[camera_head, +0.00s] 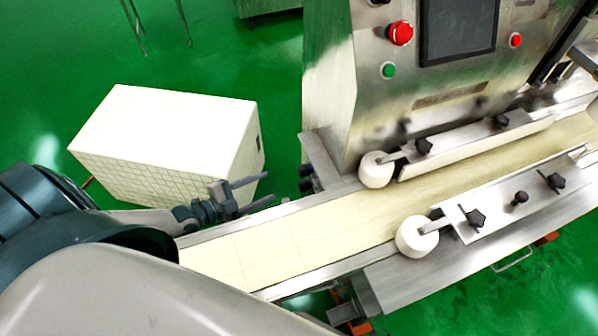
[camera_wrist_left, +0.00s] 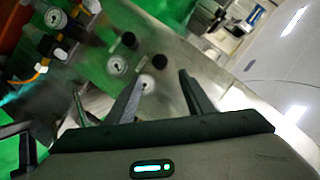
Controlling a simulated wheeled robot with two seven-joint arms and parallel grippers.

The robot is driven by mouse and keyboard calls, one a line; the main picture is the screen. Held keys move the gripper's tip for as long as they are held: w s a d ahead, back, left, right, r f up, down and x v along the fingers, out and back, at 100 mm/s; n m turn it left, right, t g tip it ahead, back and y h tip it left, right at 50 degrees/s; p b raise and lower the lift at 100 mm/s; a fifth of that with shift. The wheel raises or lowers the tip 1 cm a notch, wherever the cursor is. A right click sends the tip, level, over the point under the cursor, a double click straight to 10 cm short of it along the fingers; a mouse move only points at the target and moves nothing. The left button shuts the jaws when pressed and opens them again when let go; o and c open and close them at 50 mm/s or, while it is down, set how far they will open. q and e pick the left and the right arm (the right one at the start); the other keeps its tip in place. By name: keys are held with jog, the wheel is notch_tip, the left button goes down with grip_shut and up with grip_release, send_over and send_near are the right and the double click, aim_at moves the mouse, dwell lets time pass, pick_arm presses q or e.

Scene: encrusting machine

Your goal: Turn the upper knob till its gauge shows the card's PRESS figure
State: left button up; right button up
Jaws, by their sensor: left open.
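My left gripper (camera_head: 268,188) is open and empty beside the machine's left side in the head view. In the left wrist view its two fingers (camera_wrist_left: 161,76) point at a metal panel with two black knobs, one (camera_wrist_left: 129,40) and another (camera_wrist_left: 159,61). A round white gauge (camera_wrist_left: 117,66) sits beside the first knob, and a second gauge (camera_wrist_left: 146,84) shows between the fingers, partly hidden by one. The fingers appear apart from the knobs. Gauge needles are too small to read. I cannot tell which knob is the upper one. No readable card shows.
In the head view a conveyor belt (camera_head: 340,228) runs under the machine (camera_head: 335,100), below the gripper. A white box (camera_head: 165,135) stands behind the gripper on the green floor. Another gauge (camera_wrist_left: 56,17) and fittings show at the wrist view's upper left.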

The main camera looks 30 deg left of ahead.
aim_at(299, 173)
pick_arm(q)
jog(key=x, duration=1.4)
jog(key=shift+w+d+f+b, duration=0.1)
jog(key=shift+f+b, duration=0.05)
jog(key=shift+b, duration=0.25)
pick_arm(e)
jog(key=shift+s+d+f+g, duration=0.3)
jog(key=shift+d+f+g, duration=0.1)
jog(key=shift+f, duration=0.05)
pick_arm(q)
jog(key=c, duration=1.1)
jog(key=shift+o, duration=0.2)
pick_arm(e)
jog(key=shift+w, duration=0.1)
jog(key=shift+f, duration=0.2)
